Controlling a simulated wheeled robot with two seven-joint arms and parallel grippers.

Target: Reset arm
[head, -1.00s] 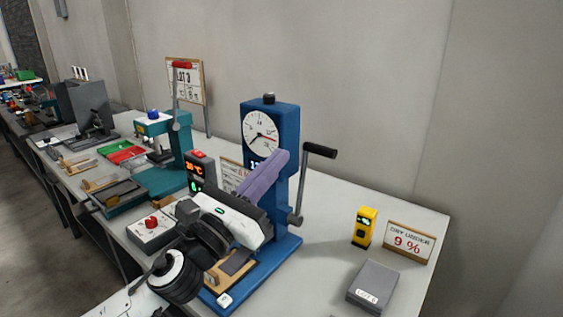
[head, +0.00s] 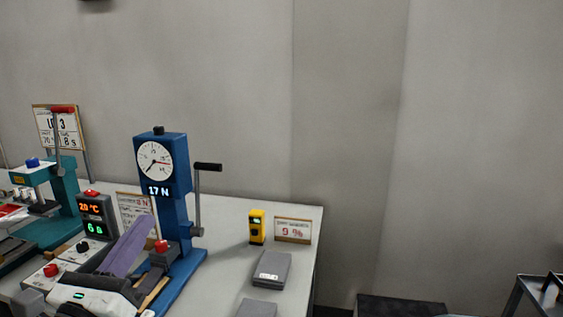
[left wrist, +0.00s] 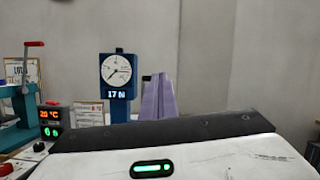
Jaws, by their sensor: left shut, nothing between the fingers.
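My left gripper (head: 126,248) shows at the lower left of the head view. Its purple fingers are together, with nothing between them, and they point up and right in front of the blue test stand (head: 176,205). The fingers also show in the left wrist view (left wrist: 158,97), to the right of the stand. The stand has a round dial, a display reading 17 N and a side crank with a black handle. I cannot tell whether the fingers touch it. The white wrist housing hides part of the bench. My right gripper is not in view.
A yellow meter (head: 257,227) stands beside a 9 % sign (head: 293,230) near the bench's right end. Grey boxes (head: 271,269) lie in front. A display box (head: 95,215) and a teal press (head: 60,205) are at left. A dark cart (head: 540,295) stands at lower right.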

